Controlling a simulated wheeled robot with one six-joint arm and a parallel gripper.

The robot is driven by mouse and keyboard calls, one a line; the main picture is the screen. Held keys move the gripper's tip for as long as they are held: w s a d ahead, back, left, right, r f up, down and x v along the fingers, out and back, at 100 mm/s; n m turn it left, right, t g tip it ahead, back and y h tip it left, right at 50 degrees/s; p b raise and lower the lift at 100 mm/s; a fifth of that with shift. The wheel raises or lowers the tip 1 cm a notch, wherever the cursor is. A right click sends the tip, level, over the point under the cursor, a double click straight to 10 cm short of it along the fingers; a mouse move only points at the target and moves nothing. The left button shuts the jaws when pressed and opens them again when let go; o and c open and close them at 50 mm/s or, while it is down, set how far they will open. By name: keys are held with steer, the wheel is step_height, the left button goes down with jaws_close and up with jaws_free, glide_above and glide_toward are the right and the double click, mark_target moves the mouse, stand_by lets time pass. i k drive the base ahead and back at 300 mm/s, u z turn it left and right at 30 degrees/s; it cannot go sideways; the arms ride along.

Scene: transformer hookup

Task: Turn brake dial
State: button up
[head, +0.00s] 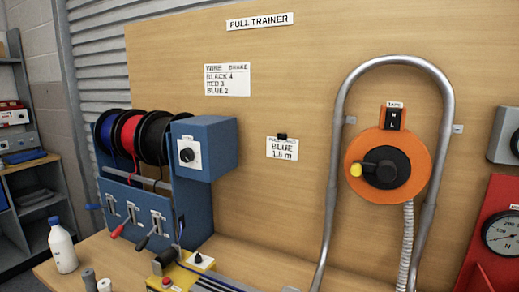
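A black dial (187,155) sits on a white plate on the front of the blue box (212,148), beside the wire spools. A second, smaller black dial (198,258) sits on a white plate on the yellow unit (170,282) at the bottom. No readable label tells me which is the brake dial, and their settings are too small to read. A sign (227,79) on the board appears to read "WIRE BRAKE, BLACK 4, RED 3, BLUE 2". A card (282,148) reads "BLUE 1.6 m". My gripper is not in view.
Blue, red and black spools (155,137) sit in a blue stand above several small levers. A white bottle (62,247) stands on the table's left. A bent metal pipe (335,170) frames an orange reel (425,175). A red gauge unit (490,265) is at right.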

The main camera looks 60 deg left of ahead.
mark_target(187, 155)
steer(key=u, duration=2.25)
